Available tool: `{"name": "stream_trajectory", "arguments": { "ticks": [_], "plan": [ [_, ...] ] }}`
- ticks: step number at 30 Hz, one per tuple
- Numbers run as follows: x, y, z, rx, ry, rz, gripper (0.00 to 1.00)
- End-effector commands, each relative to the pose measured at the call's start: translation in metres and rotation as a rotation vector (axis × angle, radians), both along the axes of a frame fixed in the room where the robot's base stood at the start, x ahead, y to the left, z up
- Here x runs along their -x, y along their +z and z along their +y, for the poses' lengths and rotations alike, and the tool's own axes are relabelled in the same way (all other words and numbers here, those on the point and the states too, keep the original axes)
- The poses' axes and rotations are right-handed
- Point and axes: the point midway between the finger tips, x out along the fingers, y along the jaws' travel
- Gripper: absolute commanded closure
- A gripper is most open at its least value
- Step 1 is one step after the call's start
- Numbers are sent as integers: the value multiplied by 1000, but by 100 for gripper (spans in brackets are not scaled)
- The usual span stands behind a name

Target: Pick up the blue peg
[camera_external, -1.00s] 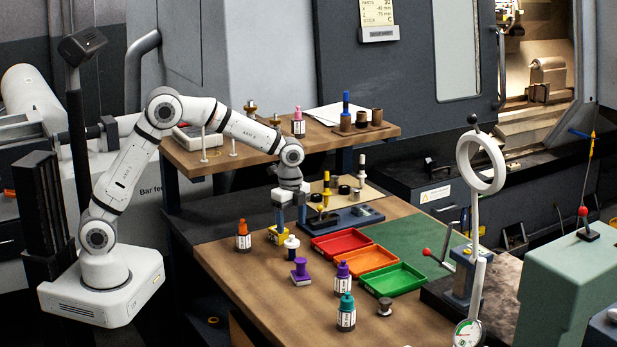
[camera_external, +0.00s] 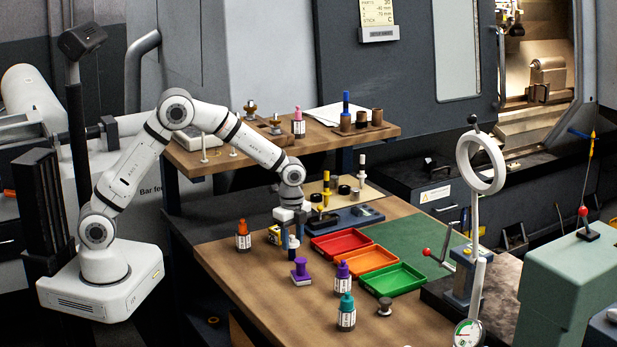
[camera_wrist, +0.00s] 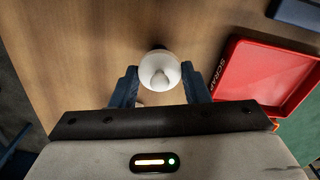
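A slim blue peg (camera_external: 346,102) stands upright on the raised wooden shelf, among brown cups, well away from my gripper. My gripper (camera_external: 292,235) points down over the wooden bench, its two blue fingers apart. A small white-topped item (camera_external: 293,243) with a dark blue part is at the fingertips; the fingers partly hide it. In the wrist view, its round white top with a pale tip (camera_wrist: 160,70) lies between and slightly beyond the open fingers (camera_wrist: 160,80).
Red (camera_external: 342,241), orange (camera_external: 371,259) and green (camera_external: 393,280) trays lie to the right. The bench front left is clear.

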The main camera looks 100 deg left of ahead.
Motion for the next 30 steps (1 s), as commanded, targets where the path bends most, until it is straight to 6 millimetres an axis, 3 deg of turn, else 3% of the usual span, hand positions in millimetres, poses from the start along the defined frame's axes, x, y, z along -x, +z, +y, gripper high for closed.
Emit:
{"name": "stream_trajectory", "arguments": {
  "ticks": [10, 19, 30],
  "plan": [
    [0, 0, 0, 0, 0, 0, 87],
    [-1, 6, 0, -1, 0, -2, 88],
    [-1, 73, 0, -3, 0, -5, 88]
  ]
}}
